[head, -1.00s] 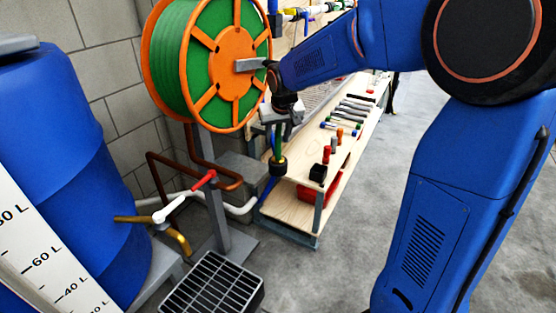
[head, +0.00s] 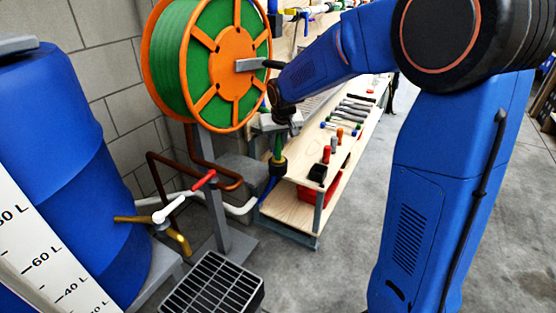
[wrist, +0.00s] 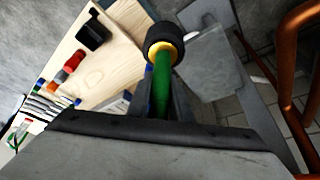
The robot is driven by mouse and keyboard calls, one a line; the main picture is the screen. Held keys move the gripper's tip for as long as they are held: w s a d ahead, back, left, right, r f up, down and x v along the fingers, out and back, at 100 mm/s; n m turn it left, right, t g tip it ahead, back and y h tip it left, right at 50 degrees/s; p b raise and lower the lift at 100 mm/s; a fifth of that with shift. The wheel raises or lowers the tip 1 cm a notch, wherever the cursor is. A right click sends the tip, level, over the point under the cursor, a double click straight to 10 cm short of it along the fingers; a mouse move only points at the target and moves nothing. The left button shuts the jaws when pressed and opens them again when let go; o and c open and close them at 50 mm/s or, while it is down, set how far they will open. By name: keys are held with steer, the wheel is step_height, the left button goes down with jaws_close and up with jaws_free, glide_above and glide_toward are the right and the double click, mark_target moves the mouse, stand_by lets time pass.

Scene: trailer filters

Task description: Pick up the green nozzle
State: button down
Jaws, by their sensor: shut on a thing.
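The green nozzle (wrist: 161,92) has a green body, a yellow ring and a thick black end. In the wrist view its green part lies between the two fingers of my gripper (wrist: 162,101), which is shut on it. The black end sticks out past the fingertips. In the head view the nozzle (head: 278,152) hangs upright, black end down, below my gripper (head: 279,133), by the near end of the workbench. The wrist partly hides its upper part.
The wooden workbench (head: 302,173) carries a black block, coloured small items and a row of tools. A green hose reel (head: 190,55) stands close left of my gripper. A blue barrel (head: 70,170), a red-handled valve (head: 203,180) and a floor grate (head: 212,285) are nearer. Grey floor is clear at right.

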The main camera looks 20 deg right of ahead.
steer(key=shift+r, duration=0.15)
step_height(320, 180, up, 6)
steer(key=s, duration=1.8)
steer(key=shift+r, duration=0.35)
